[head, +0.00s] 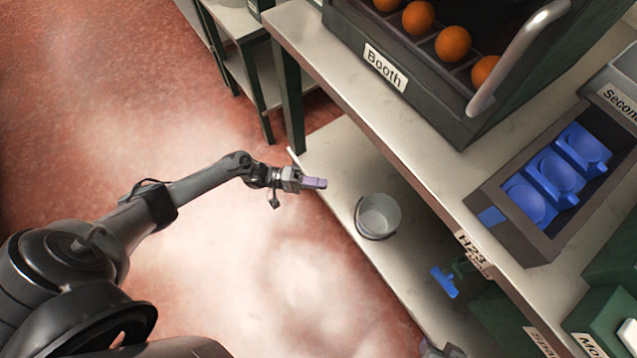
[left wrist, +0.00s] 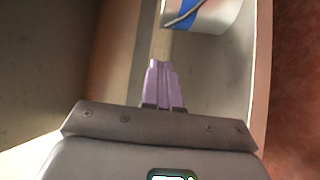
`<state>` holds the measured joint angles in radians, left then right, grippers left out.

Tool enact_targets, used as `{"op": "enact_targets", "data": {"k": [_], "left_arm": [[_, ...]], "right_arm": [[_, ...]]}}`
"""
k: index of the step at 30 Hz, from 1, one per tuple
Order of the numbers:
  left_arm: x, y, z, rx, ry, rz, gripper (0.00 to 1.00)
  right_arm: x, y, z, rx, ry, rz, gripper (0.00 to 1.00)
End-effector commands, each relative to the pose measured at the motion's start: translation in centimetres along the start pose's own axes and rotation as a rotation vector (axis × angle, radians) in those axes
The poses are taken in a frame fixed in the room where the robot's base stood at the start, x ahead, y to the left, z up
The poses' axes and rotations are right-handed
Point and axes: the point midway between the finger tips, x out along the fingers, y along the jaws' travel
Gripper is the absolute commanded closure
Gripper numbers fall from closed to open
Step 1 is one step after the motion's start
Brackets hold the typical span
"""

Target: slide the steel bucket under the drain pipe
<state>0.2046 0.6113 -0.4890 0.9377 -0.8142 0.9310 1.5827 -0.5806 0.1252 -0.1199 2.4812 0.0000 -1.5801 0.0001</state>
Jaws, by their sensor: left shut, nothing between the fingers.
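The steel bucket (head: 380,214) stands upright on the low shelf, with its thin handle lying down at the near side. In the left wrist view, part of the bucket (left wrist: 213,14) shows at the top, beyond the fingertips. My left gripper (head: 322,183) is shut and empty, with purple fingers, just left of the bucket and apart from it. The fingers also show in the left wrist view (left wrist: 160,70). A green fitting with a blue valve handle (head: 444,283) sits right of the bucket, under the counter. I cannot make out the drain pipe's outlet. A grey part at the bottom edge may be my right gripper.
The low shelf (head: 335,150) is clear around the bucket. The counter (head: 425,140) overhangs its far side, and a dark green leg (head: 289,112) stands at the left.

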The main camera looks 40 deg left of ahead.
Motion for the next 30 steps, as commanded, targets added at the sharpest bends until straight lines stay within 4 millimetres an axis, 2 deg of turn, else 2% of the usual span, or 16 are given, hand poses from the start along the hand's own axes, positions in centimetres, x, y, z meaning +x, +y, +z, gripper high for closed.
{"op": "enact_targets", "data": {"k": [12,19,30], "left_arm": [[7.7,-0.2,0.0,0.002,0.0,0.005,1.0],[9.5,-0.2,2.1,-0.001,-0.001,0.001,1.0],[10.3,0.0,2.8,0.001,0.001,0.001,1.0]], "right_arm": [[2.5,-0.3,0.8,0.006,0.001,-0.005,0.57],[3.1,-0.3,0.9,0.007,0.001,-0.006,0.57],[3.3,-0.3,1.0,0.006,0.001,-0.005,0.57]]}}
